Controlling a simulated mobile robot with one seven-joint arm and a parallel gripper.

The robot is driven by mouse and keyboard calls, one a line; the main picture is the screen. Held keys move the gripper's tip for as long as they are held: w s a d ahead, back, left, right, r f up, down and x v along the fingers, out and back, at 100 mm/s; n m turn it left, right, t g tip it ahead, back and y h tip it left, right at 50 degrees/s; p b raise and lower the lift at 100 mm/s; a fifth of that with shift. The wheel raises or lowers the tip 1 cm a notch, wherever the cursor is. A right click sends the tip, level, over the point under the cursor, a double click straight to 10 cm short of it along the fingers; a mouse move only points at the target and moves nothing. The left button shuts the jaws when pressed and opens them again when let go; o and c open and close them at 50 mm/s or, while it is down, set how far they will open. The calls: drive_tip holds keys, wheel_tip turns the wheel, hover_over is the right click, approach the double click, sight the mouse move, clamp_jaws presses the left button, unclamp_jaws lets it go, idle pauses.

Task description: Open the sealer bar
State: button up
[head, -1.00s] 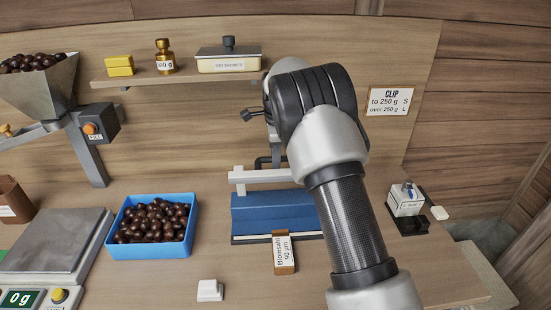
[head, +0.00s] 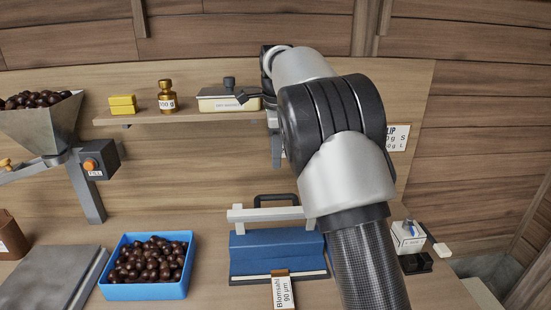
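The sealer has a blue body (head: 276,252) on the bench, with a pale bar (head: 262,214) across its back part. A black looped handle (head: 276,198) stands up behind the bar. The right end of the bar is hidden by my arm, and I cannot tell how far the bar is tilted from the body. My gripper (head: 277,155) points down above the handle and appears apart from it in the picture. It is partly covered by my arm, so its finger gap does not show.
A blue box of chestnuts (head: 150,270) stands left of the sealer. A small white box (head: 407,236) sits at right.

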sight(274, 195)
drive_tip(key=shift+f, duration=0.1)
drive_tip(key=c, duration=0.4)
drive_tip(key=shift+d+f+n+b, duration=0.15)
drive_tip(key=shift+f+n+b, duration=0.15)
drive_tip(key=shift+n+b, duration=0.1)
drive_tip(key=c, duration=0.3)
drive_tip(key=f+n+t+b, duration=0.1)
drive_tip(key=n, duration=0.1)
drive_tip(key=d+f+n+t+b, duration=0.1)
drive_tip(key=n+b, duration=0.1)
drive_tip(key=w+f+n+b, duration=0.1)
drive_tip(key=n, duration=0.1)
drive_tip(key=shift+d+f+t+b, duration=0.2)
drive_tip(key=shift+t+b, duration=0.1)
drive_tip(key=shift+t, duration=0.1)
clamp_jaws()
drive_tip(key=w+f+n+t+b, duration=0.1)
drive_tip(key=f+n, duration=0.2)
drive_tip(key=w+a+f+n+t+b, duration=0.1)
drive_tip(key=f+n+b, duration=0.1)
drive_tip(key=f+n, duration=0.1)
drive_tip(key=w+f+n+t+b, duration=0.1)
drive_tip(key=f+n, duration=0.3)
drive_tip(key=n, duration=0.1)
drive_tip(key=shift+w+a+t, duration=0.3)
drive_tip(key=shift+w+a, duration=0.05)
drive_tip(key=shift+a, duration=0.05)
drive_tip(key=shift+s+f, duration=0.25)
drive_tip(key=shift+s, duration=0.15)
